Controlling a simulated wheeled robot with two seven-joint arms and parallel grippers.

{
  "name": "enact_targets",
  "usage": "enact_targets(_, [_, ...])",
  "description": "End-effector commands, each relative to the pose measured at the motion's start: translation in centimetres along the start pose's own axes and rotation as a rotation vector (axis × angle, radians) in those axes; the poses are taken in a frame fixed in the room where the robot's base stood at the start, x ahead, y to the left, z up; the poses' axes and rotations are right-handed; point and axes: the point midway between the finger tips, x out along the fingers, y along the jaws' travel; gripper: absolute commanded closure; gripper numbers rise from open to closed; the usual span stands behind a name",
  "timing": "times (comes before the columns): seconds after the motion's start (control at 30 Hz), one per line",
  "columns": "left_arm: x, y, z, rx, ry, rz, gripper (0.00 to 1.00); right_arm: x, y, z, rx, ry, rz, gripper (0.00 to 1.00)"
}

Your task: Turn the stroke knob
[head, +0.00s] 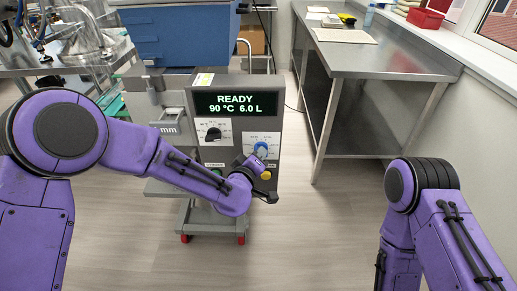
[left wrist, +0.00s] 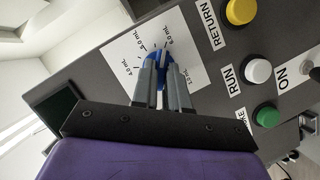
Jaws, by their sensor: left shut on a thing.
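The blue stroke knob (head: 261,149) sits on a white dial plate at the lower right of the machine's grey front panel. It also shows in the left wrist view (left wrist: 159,57), partly hidden by my fingers. My left gripper (head: 257,160) is at the knob, its two grey fingers (left wrist: 163,72) closed around it. The dial plate (left wrist: 190,60) carries marks in mL around the knob; the knob's exact setting is hard to read. My right gripper is out of view; only the right arm shows.
The display (head: 236,103) reads READY, 90 °C, 6.0 L. A black knob (head: 213,133) sits left of the stroke knob. Yellow RETURN (left wrist: 240,10), white RUN (left wrist: 257,70) and green (left wrist: 267,116) buttons are close to my left gripper. A steel table (head: 385,62) stands at right.

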Motion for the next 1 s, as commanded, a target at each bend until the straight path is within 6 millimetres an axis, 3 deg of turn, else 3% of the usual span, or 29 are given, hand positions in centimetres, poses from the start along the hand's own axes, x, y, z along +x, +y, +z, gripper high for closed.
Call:
enact_targets(0.3, [0.0, 0.3, -0.1, 0.115, 0.001, -0.047, 1.0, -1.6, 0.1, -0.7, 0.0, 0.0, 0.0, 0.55])
enact_targets(0.87, [0.1, 0.2, -0.1, 0.141, 0.002, -0.057, 1.0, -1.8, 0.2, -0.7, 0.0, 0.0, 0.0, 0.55])
enact_targets(0.9, [0.0, 0.1, -0.1, 0.141, 0.002, -0.057, 0.77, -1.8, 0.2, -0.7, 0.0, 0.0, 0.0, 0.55])
enact_targets(0.97, [0.0, 0.1, -0.1, 0.141, 0.002, -0.057, 0.61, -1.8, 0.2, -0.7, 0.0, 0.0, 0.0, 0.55])
enact_targets(1.0, [0.0, 0.2, -0.1, 0.14, 0.002, -0.057, 0.61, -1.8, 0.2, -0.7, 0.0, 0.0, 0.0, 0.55])
